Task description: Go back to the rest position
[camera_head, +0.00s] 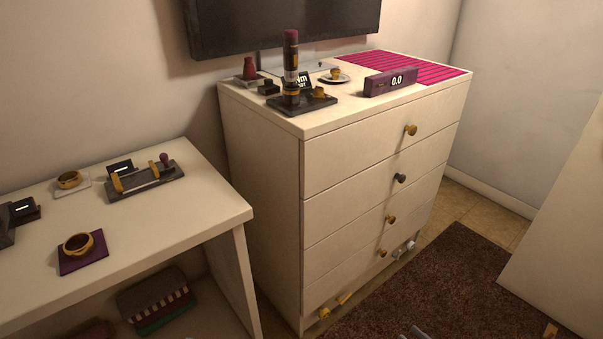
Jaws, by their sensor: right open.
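Only the tip of my right gripper (415,334) shows, as small grey parts at the bottom edge of the head view, right of centre. It is open, low in front of the dresser (262,190) and over the dark brown rug (440,275). No object shows in it, though most of it is cut off by the frame. My left gripper is not in view.
The white dresser has several shut drawers with knobs; a dark stand (305,104), a purple display (377,85) and a pink striped mat (400,65) lie on top. A white table (150,222) stands left. A pale panel (560,220) stands right.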

